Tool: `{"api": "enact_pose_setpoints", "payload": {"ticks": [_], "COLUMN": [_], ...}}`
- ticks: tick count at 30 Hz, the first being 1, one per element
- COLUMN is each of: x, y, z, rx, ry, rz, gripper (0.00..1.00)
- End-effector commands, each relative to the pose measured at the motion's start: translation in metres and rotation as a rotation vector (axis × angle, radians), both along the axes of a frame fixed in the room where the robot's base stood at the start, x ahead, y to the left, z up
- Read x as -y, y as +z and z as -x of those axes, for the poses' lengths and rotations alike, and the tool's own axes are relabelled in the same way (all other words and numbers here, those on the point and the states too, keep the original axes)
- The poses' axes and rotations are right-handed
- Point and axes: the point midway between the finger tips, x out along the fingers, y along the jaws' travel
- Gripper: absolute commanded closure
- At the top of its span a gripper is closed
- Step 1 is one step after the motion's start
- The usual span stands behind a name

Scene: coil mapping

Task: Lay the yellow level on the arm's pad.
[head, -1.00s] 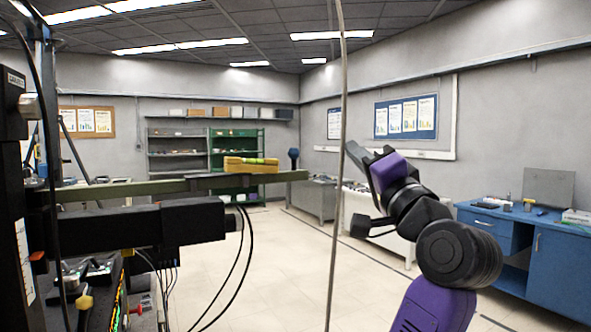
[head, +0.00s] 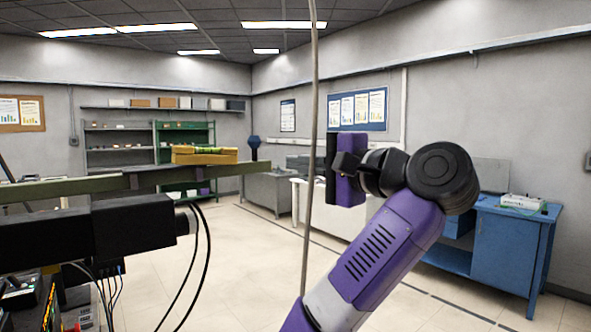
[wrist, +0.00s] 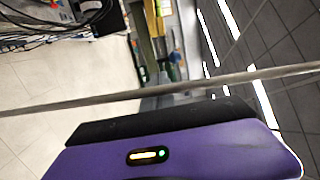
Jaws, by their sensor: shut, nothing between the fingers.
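The yellow level (head: 204,157), with a green vial on top, lies flat along the olive arm (head: 120,187) in the head view. A dark bracket sits on that arm just left of and below the level. I cannot tell the pad's outline apart from the level and arm. My gripper (head: 333,168) is at the right, shut and empty, apart from the level. Its black front faces left, and its fingertips are hard to make out. In the wrist view its purple housing and black plate fill the bottom.
A thin grey pole or cable (head: 311,150) stands upright between my gripper and the level. A dark blue knob (head: 254,143) stands by the arm's right end. A black box-shaped unit (head: 100,230) with hanging cables is under the arm. A blue cabinet (head: 495,240) stands at right.

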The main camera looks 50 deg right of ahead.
Motion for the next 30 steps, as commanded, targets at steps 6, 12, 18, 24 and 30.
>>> {"api": "enact_pose_setpoints", "payload": {"ticks": [6,12,18,24,30], "x": [0.004,0.010,-0.008,-0.022,-0.025], "y": [0.000,0.001,0.001,0.000,-0.001], "z": [-0.034,-0.071,-0.089,-0.095,-0.096], "rx": [-0.007,-0.006,-0.002,-0.002,-0.001], "ry": [0.005,0.006,0.005,0.001,0.001], "rz": [-0.001,-0.001,0.003,0.001,0.001], "gripper": [1.00,1.00,1.00,1.00,1.00]}}
